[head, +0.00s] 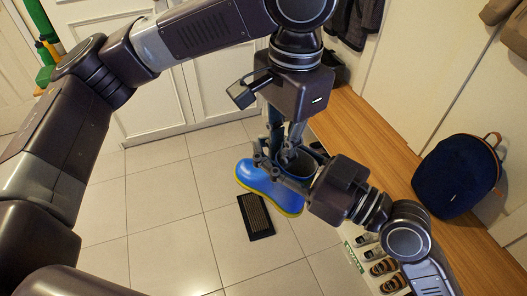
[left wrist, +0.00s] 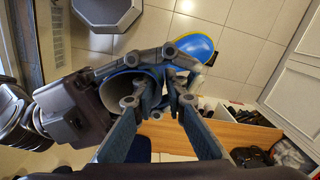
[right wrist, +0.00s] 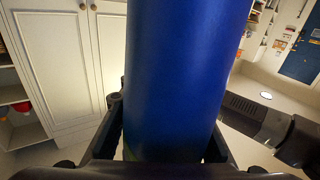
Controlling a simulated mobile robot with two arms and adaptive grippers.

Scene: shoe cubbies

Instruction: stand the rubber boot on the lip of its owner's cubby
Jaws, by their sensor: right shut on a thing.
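The blue rubber boot (head: 268,188) has a yellow sole edge and hangs roughly upright above the floor, toe to the left. My right gripper (head: 274,150) comes in from the right and is shut around the boot's shaft, which fills the right wrist view (right wrist: 180,70). My left gripper (head: 287,158) points down from above at the boot's top opening. In the left wrist view its fingers are apart, close to the dark rim; exact contact is hidden. The cubbies (head: 352,258) show partly at lower right with several shoes; their owner markings are unreadable.
A wooden bench top (head: 372,133) runs down the right side, with a navy backpack (head: 457,177) on it. A dark floor grate (head: 256,216) lies under the boot. White cabinet doors (head: 160,85) stand behind. The tiled floor at left is clear.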

